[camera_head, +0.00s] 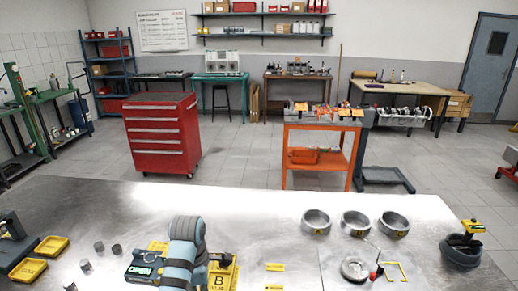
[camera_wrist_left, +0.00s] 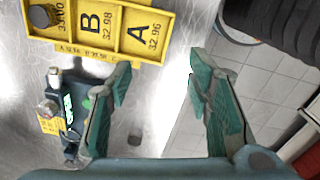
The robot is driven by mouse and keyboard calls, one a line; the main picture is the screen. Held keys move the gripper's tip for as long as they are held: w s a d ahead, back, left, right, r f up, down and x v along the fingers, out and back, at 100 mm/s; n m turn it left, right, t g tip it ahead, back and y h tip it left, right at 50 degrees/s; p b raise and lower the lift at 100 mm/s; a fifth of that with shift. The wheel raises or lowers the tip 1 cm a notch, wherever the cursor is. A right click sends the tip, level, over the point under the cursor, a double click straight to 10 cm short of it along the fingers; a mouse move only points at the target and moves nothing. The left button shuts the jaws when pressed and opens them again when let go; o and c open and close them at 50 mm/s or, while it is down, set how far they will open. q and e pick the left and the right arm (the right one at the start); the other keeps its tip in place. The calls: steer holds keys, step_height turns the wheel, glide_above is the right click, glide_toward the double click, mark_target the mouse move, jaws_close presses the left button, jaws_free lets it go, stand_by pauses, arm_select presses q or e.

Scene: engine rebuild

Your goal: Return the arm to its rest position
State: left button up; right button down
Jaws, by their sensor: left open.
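My left arm (camera_head: 185,245) reaches over the steel bench in the head view and hides its gripper there. In the left wrist view my left gripper (camera_wrist_left: 160,72) is open, with nothing between its green fingers. Beyond its fingers, at the top left, is a yellow tray (camera_wrist_left: 142,62) with compartments marked A and B; a dark cylinder (camera_wrist_left: 40,16) sits in its left compartment. The tray partly shows beside my arm in the head view (camera_head: 233,272). A dark device (camera_head: 143,271) reading OPEN stands left of my arm. My right gripper is not in view.
Several small grey cylinders (camera_head: 99,246) and yellow trays (camera_head: 51,245) are on the bench's left. Three metal rings (camera_head: 316,221), a plate (camera_head: 333,258) with a round part, and a black-and-yellow device (camera_head: 462,246) are on the right. The bench's back middle is clear.

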arm_select(q)
steer(key=s+a+f+m, duration=0.1)
steer(key=f, duration=0.1)
steer(key=s+a+f+m, duration=0.1)
steer(key=s+f, duration=0.1)
steer(key=s+a+f+m, duration=0.1)
steer(key=f, duration=0.1)
steer(key=shift+s+a+f+m, duration=0.1)
steer(key=shift+s+a+m, duration=0.1)
steer(key=shift+m, duration=0.1)
steer(key=s+a+f+m+t+y, duration=0.1)
steer(key=s+a+m, duration=0.2)
steer(key=s+m, duration=0.7)
steer(key=s+a+f+m+t, duration=0.15)
steer(key=s+a+m, duration=0.35)
steer(key=s, duration=0.8)
step_height(320, 180, down, 23)
steer(key=s+m+b, duration=0.2)
steer(key=s+b, duration=0.1)
steer(key=s+a+f+g+b, duration=0.1)
steer(key=s+f+g+b, duration=0.1)
steer(key=s+f, duration=1.1)
steer(key=shift+s+f+n+b, duration=0.2)
steer(key=shift+f+n+b, duration=0.1)
steer(key=shift+b, duration=0.1)
